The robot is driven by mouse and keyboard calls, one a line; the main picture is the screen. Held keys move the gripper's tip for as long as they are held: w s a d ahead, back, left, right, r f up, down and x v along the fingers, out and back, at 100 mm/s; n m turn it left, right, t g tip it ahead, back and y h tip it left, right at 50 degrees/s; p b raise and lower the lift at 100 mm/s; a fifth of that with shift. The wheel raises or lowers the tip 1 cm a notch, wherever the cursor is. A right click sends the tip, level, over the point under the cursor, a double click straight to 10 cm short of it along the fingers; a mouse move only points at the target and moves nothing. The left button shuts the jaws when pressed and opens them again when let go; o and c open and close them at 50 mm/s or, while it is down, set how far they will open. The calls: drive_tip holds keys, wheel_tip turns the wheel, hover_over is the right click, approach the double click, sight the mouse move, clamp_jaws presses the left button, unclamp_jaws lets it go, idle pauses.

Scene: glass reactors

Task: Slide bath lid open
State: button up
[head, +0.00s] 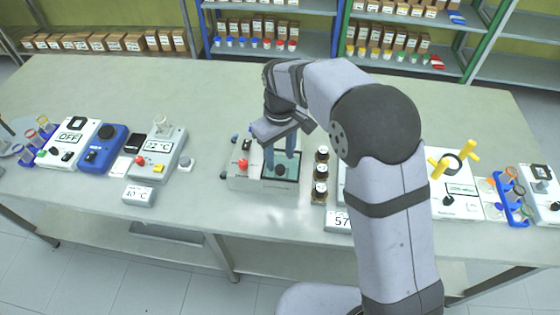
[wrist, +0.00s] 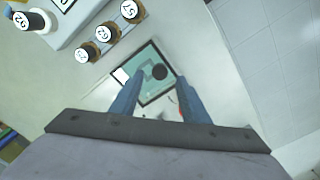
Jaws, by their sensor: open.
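The bath (head: 245,182) is a white box near the middle of the table, with a red knob on its left side. Its lid (head: 296,163) is a dark-framed, teal, see-through panel with a round black knob (head: 281,170). In the wrist view the lid (wrist: 150,55) shows its black knob (wrist: 160,72) just beyond my fingertips. My gripper (head: 282,168) points down over the lid, its two blue fingers apart. In the wrist view my gripper (wrist: 157,84) has its fingers to either side of the knob's line, with nothing between them. I cannot tell whether the fingertips touch the lid.
Several brown bottles (head: 320,175) stand close to the right of the bath. A label reading 57 (head: 339,221) lies right of them. A hotplate reading 72 °C (head: 158,150) stands to the left. The table's front edge lies close before the bath.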

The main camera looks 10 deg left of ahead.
sight(280, 168)
drive_tip(key=shift+f+p, duration=0.45)
drive_tip(key=shift+f, duration=1.45)
clamp_jaws()
